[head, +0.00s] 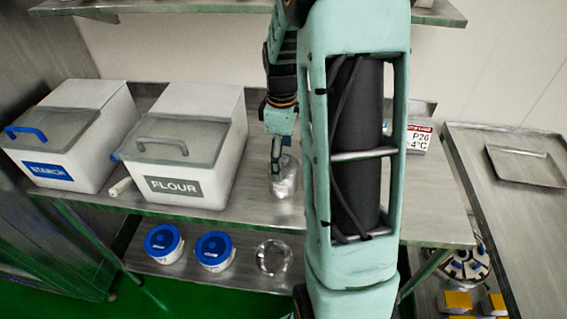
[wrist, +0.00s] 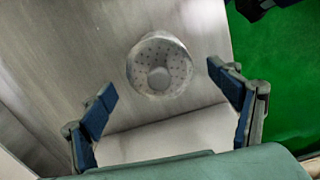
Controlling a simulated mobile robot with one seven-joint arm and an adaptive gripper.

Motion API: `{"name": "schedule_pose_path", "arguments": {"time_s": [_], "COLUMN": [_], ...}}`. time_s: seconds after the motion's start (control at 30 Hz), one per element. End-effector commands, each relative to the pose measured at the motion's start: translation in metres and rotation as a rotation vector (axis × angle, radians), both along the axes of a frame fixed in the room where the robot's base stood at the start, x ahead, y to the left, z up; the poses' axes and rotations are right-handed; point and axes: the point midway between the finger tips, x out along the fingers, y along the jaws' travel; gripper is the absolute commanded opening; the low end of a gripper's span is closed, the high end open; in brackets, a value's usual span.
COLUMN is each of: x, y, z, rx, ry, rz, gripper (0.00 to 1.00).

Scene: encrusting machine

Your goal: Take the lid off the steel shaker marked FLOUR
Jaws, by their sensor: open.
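The steel shaker (head: 285,182) stands on the steel table, right of the bin marked FLOUR; no marking on the shaker itself is readable. In the wrist view I look down on the shaker (wrist: 158,84), and its round lid (wrist: 160,58) shows small holes and a raised middle. The lid appears to sit on the shaker. My gripper (head: 276,157) is over the shaker in the head view, partly hiding it. In the wrist view my gripper (wrist: 163,88) is open, with its blue-padded fingers wide apart on either side and nothing between them touching.
The white FLOUR bin (head: 189,152) and the STARCH bin (head: 67,138) stand to the left. A white-handled tool (head: 120,187) lies between them. Blue-lidded tubs (head: 164,241) are on the shelf below. A sign (head: 419,137) is behind my arm. The table edge is near the shaker.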

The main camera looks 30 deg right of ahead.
Motion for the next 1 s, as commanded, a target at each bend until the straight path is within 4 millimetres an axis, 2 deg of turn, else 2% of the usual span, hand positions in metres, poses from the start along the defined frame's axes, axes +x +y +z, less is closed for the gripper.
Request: {"name": "schedule_pose_path", "arguments": {"time_s": [0.1, 0.33, 1.0], "x": [0.0001, 0.0003, 0.0005], "y": [0.0, -0.0001, -0.0013], "z": [-0.0068, -0.0072, -0.0096], "rx": [-0.001, 0.0, -0.002], "ry": [-0.001, -0.002, -0.002], "rz": [0.0, 0.0, -0.001], "gripper": [0.83, 0.8, 0.07]}}
